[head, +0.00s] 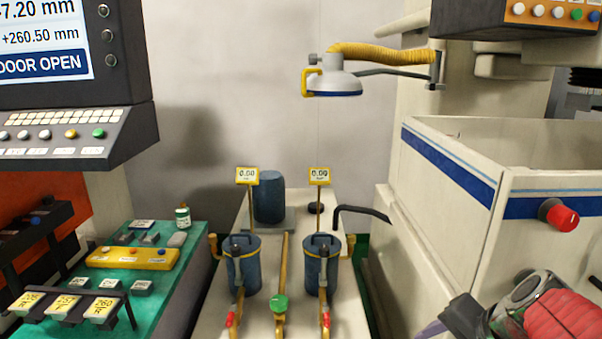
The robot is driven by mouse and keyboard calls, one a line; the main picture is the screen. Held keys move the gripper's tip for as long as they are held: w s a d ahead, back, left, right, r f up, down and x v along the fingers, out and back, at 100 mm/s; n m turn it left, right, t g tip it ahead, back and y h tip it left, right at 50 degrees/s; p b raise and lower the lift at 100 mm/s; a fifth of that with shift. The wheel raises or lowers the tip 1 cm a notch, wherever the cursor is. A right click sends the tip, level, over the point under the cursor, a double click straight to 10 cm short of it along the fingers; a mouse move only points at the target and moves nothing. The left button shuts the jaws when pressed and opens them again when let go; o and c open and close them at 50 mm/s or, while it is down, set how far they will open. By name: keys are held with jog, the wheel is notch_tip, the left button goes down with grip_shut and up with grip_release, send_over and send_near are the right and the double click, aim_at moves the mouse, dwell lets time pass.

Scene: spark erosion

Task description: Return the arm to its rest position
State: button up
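Part of my arm (566,314), red and ribbed with a grey ring and dark parts, shows in the bottom right corner of the head view. It is in front of the cream machine tank. Most of the arm is cut off by the frame edge. I cannot make out the gripper's fingers or whether they hold anything.
The cream tank (447,205) with a blue stripe and red knob (558,215) stands right. Two blue canisters (243,265) (321,264) with yellow tags stand on a pale bench, mid-front. A green-topped table (160,285) and control panel (75,138) are left.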

jog(key=s+a+r+n+h, duration=0.2)
jog(key=s+a+n, duration=0.7)
jog(key=shift+s+a+r+n, duration=0.15)
jog(key=shift+s+r+n, duration=0.1)
jog(key=shift+n, duration=0.15)
dwell(1.2)
